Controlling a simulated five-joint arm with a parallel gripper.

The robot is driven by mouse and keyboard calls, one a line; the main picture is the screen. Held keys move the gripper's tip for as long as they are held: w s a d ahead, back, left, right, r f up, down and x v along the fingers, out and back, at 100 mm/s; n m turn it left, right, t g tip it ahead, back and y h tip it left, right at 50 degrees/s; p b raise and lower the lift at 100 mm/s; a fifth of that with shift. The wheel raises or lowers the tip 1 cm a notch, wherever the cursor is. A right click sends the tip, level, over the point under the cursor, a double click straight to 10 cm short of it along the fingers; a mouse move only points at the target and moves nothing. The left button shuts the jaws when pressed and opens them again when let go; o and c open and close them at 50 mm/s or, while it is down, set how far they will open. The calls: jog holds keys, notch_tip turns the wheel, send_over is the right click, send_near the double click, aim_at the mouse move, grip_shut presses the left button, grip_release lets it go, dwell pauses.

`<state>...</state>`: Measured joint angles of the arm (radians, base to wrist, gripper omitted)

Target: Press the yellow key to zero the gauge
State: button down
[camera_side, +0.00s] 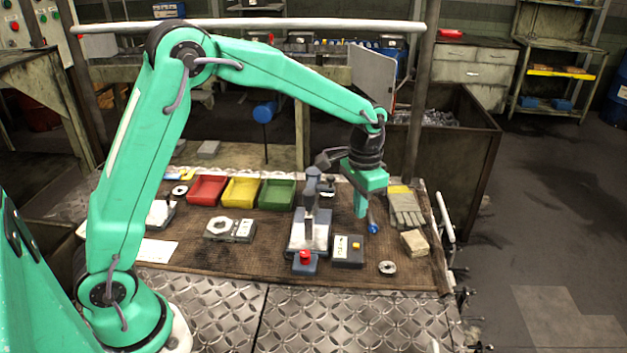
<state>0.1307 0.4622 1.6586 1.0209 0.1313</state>
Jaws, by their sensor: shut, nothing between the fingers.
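A small dark box (348,262) lies on the brown mat right of centre. It has a pale label or display on its left and a small yellow key (356,245) on its right. My gripper (360,212) points down, shut and empty, above and behind the box, apart from the yellow key as far as this view shows. Left of the box stands a grey upright device (311,215) on a pale plate, with a red knob (305,257) in front. I cannot tell for sure which part is the gauge.
Red (207,190), yellow (240,193) and green (277,194) trays line the mat's back. Gloves (406,208), a beige block (414,243) and a metal ring (387,267) lie to the right. A blue-ended tool (373,227) lies close to my gripper. The front mat is mostly clear.

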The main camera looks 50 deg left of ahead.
jog(key=shift+s, duration=0.15)
jog(key=s, duration=0.6)
jog(key=shift+s+a, duration=0.35)
jog(key=shift+a, duration=0.1)
